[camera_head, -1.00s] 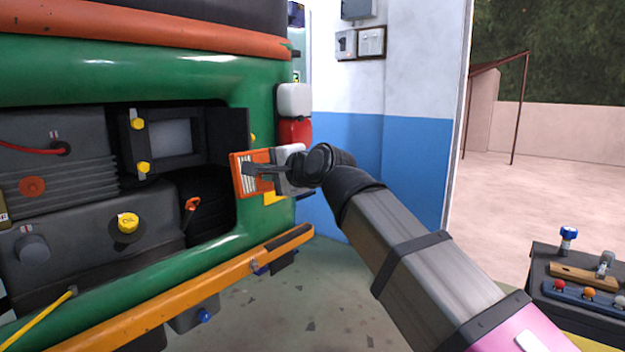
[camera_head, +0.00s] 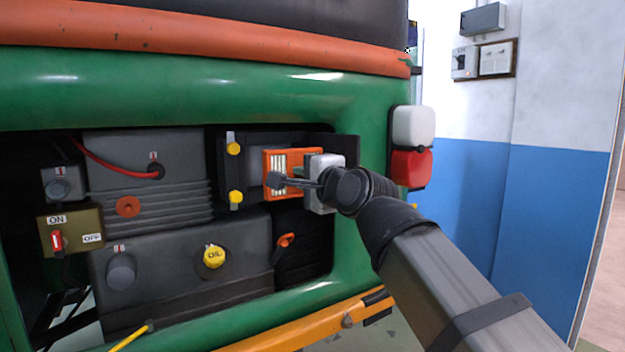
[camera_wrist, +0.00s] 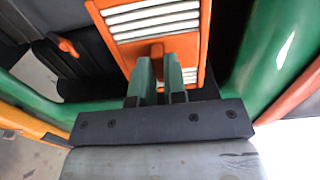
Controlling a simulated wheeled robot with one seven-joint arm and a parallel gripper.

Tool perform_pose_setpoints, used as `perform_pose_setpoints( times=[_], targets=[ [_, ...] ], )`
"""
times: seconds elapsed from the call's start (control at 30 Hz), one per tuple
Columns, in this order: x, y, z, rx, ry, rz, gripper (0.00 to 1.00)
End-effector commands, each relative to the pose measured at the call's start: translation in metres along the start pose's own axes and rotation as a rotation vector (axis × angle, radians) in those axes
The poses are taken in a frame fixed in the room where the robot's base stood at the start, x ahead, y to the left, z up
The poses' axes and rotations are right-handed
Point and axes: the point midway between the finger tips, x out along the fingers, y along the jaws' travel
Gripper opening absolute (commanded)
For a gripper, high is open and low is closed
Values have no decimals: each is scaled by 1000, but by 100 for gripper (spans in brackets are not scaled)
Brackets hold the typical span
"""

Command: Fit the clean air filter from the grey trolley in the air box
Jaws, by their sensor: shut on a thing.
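The air filter (camera_head: 309,159) has an orange frame with white pleats. My gripper (camera_head: 277,181) is shut on it and holds it up in front of the engine bay's right side. In the wrist view the filter (camera_wrist: 151,27) stands ahead of my gripper (camera_wrist: 160,62), whose two green-grey fingers grip an orange tab on its face. The air box (camera_head: 262,150) is a dark housing with a grey inside, open to the front, at the upper right of the bay. The filter and gripper hide its right part. I cannot tell whether filter and box touch.
Yellow clamps (camera_head: 234,149) stand on the box's left edge, and a dark flap (camera_head: 347,149) stands at its right. The green body rim (camera_head: 365,250) surrounds the bay. A yellow oil cap (camera_head: 210,257) and an orange-handled dipstick (camera_head: 286,240) are below.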

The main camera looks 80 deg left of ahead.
Motion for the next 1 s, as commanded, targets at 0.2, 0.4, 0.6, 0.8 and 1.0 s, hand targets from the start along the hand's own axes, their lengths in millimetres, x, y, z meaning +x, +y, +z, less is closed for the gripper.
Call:
perform_pose_setpoints(
  times=[0.2, 0.4, 0.6, 0.8, 1.0],
  targets=[
    [11, -1, 0, 0, 0, 0, 0],
    [29, 0, 0, 0, 0, 0, 0],
    [50, -1, 0, 0, 0, 0, 0],
    [70, -1, 0, -1, 0, 0, 0],
    [90, -1, -1, 0, 1, 0, 0]
  ],
)
